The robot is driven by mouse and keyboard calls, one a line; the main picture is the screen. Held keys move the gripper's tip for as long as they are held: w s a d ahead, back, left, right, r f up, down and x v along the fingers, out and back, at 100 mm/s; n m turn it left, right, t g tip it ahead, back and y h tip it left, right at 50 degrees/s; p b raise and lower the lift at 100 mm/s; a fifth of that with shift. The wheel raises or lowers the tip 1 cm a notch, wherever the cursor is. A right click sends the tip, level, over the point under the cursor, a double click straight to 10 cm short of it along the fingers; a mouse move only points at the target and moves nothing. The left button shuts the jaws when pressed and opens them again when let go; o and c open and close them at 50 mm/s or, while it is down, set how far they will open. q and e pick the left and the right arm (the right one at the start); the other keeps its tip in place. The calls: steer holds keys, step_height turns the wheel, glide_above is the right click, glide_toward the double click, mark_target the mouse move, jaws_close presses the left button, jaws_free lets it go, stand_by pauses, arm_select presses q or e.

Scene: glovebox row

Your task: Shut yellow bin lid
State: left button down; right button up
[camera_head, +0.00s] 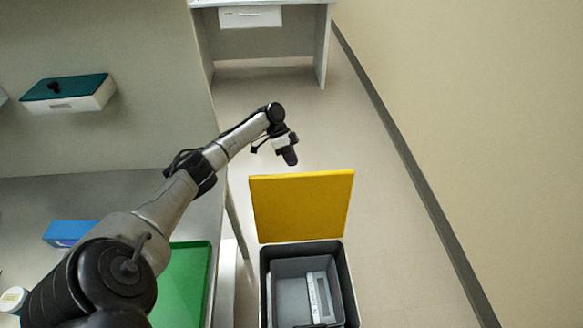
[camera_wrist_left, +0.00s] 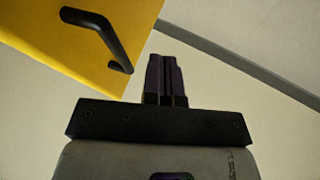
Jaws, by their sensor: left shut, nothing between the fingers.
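The yellow bin lid (camera_head: 301,204) stands raised, hinged at the far edge of the dark grey bin (camera_head: 265,288), which is open. Inside the bin is a grey inner container with a light, flat, strip-like object in it. My left gripper (camera_head: 290,156) is shut and empty, just beyond the lid's upper edge and apart from it. In the left wrist view the lid (camera_wrist_left: 75,30) fills the upper left, with a black handle (camera_wrist_left: 98,32) on its face. The shut fingers (camera_wrist_left: 166,78) lie to the right of the handle, not around it. My right gripper is not in view.
A grey bench at left holds a green tray (camera_head: 203,270) and a blue box (camera_head: 70,232). A white box with a teal lid (camera_head: 66,88) is at upper left. A white desk (camera_head: 262,3) stands at the back. The floor right of the bin is clear up to the wall.

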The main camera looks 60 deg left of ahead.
arm_select(q)
steer(key=shift+s+d+r, duration=0.1)
steer(key=shift+s+d, duration=0.3)
steer(key=shift+d, duration=0.35)
steer(key=shift+s+d, duration=0.4)
steer(key=shift+d, duration=0.35)
